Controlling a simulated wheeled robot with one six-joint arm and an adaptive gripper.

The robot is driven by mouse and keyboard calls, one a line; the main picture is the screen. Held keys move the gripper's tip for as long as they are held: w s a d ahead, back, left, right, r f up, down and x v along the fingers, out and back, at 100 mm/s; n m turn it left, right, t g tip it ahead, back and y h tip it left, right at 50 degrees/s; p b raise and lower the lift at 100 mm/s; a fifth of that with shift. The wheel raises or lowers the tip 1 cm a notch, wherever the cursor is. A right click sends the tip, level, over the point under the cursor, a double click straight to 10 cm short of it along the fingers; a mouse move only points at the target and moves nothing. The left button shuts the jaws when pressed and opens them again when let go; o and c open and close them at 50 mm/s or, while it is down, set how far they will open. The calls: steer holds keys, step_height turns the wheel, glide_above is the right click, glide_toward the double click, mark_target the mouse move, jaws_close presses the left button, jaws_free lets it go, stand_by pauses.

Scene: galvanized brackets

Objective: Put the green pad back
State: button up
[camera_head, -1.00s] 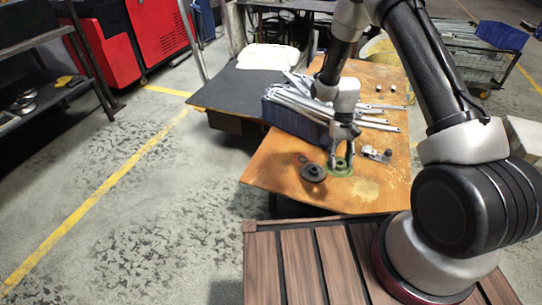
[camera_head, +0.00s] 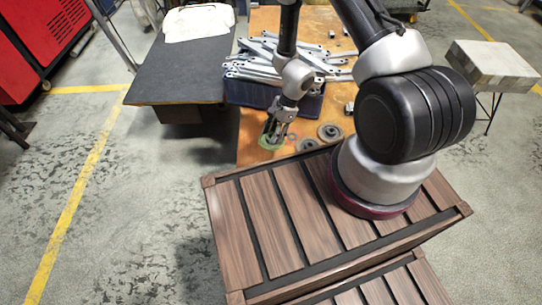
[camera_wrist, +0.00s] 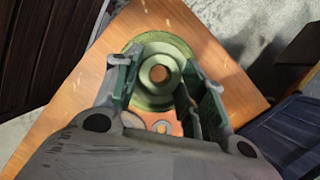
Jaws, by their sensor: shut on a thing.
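The green pad (camera_head: 268,144) is a round disc with a raised hub, at the near left part of the wooden table. My gripper (camera_head: 271,130) points down at it in the head view. In the wrist view the pad (camera_wrist: 138,92) lies between the two fingers of my gripper (camera_wrist: 160,85), which are shut on its raised middle. The pad is close to the table top; I cannot tell whether it touches. Two dark grey discs, one farther right (camera_head: 330,132) and one nearer (camera_head: 307,145), lie to the right of the pad.
A blue bin (camera_head: 250,94) heaped with metal brackets (camera_head: 265,68) stands behind my gripper; it also shows in the wrist view (camera_wrist: 290,140). A wooden table (camera_head: 252,125) carries these things. A dark-topped table (camera_head: 180,75) adjoins on the left.

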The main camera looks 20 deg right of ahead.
steer(key=shift+f+m, duration=0.25)
steer(key=shift+m, duration=0.15)
step_height(320, 180, down, 10)
steer(key=shift+f, duration=0.1)
steer(key=o, duration=1)
